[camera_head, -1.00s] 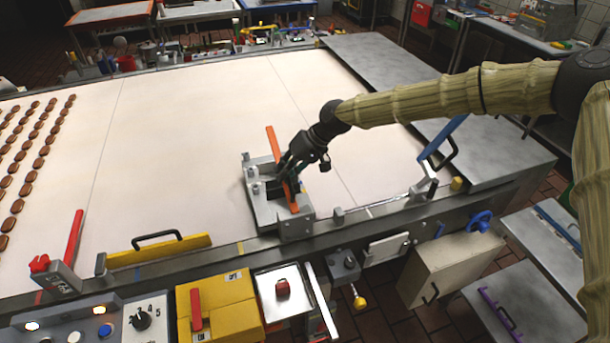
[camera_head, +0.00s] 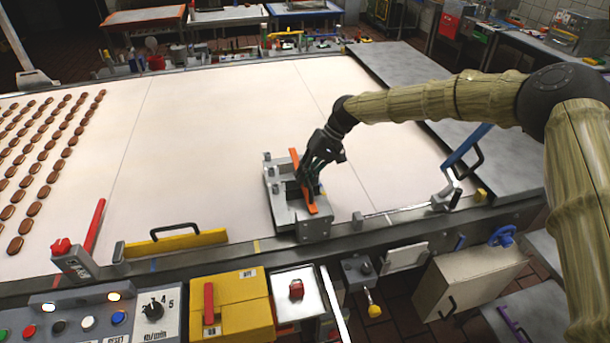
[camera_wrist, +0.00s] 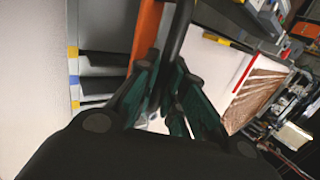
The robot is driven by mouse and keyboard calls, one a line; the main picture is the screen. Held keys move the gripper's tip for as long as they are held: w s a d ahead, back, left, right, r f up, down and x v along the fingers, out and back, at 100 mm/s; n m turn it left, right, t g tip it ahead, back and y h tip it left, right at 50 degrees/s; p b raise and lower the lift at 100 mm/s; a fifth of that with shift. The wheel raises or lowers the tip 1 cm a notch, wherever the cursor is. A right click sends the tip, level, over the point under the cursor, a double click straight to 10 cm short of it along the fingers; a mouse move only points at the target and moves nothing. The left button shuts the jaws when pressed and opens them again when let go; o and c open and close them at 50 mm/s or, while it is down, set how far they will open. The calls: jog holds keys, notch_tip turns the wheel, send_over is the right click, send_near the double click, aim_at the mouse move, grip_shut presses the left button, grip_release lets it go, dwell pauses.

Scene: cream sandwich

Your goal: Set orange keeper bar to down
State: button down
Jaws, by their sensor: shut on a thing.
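The orange keeper bar (camera_head: 294,157) stands on a grey metal bracket (camera_head: 283,214) at the front edge of the white belt. In the head view it leans, its top end up and to the left, its lower end near the bracket's plate. My gripper (camera_head: 308,188) is at the bar, over the bracket. In the wrist view the orange bar (camera_wrist: 146,38) runs up beside a dark rod-like handle (camera_wrist: 177,45), and my gripper's fingers (camera_wrist: 172,100) close around that dark handle. The fingers hide part of the bar and handle.
A yellow bar with a black handle (camera_head: 176,240) lies along the belt's front edge at left. A red lever (camera_head: 95,224) stands farther left, and a blue lever (camera_head: 466,146) stands at right. Rows of brown pieces (camera_head: 44,192) lie on the left belt; its middle is clear.

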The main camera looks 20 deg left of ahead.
dwell(0.4)
jog(key=c, duration=1.8)
grip_release()
jog(key=shift+o, duration=0.2)
jog(key=shift+w+f, duration=0.1)
jog(key=shift+f, duration=0.05)
jog(key=v, duration=1.2)
jog(key=shift+w+d, duration=0.1)
jog(key=shift+w, duration=0.05)
